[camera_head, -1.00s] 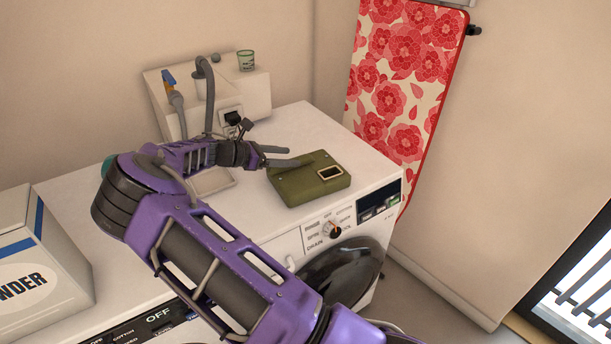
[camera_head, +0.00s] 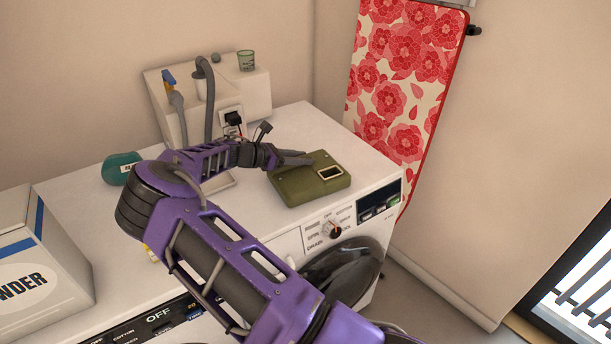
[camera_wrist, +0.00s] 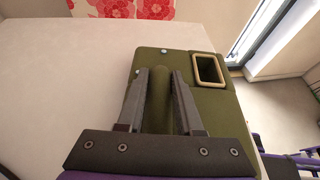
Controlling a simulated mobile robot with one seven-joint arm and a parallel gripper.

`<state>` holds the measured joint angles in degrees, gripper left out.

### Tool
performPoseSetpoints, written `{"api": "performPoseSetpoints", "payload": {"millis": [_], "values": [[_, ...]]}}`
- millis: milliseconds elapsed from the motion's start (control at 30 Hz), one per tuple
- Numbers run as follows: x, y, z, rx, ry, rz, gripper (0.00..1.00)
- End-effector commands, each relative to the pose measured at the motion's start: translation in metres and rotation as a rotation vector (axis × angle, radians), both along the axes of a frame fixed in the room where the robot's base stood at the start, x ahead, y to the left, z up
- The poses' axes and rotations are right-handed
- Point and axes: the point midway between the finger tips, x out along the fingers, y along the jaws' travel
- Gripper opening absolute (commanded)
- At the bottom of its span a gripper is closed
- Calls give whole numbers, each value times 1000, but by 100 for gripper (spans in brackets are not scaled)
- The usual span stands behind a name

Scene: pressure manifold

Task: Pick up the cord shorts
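The cord shorts (camera_head: 310,182) are a folded olive-green bundle lying flat on the right washing machine's top, near its front edge. In the wrist view the shorts (camera_wrist: 210,112) show a raised ridge along the middle and a tan-framed rectangular patch at the upper right. My gripper (camera_head: 308,158) is over the back left part of the bundle. In the wrist view my gripper (camera_wrist: 161,72) has its two fingers apart, one on each side of the ridge. A firm hold on the ridge does not show.
A white box-like unit (camera_head: 255,90) with hoses and a green cup (camera_head: 246,60) stands behind. A teal object (camera_head: 120,168) and a powder box (camera_head: 40,250) are at left. A red floral cloth (camera_head: 405,90) hangs at right.

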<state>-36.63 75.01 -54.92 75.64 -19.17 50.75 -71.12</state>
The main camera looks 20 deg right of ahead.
Motion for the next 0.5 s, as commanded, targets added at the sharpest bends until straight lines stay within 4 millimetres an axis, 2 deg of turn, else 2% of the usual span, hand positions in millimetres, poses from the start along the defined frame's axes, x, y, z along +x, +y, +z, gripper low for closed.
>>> {"api": "performPoseSetpoints", "payload": {"millis": [33,100,133,500], "values": [[0,0,0,0,0,0,14],[0,0,0,0,0,0,2],[0,0,0,0,0,0,0],[0,0,0,0,0,0,0]]}}
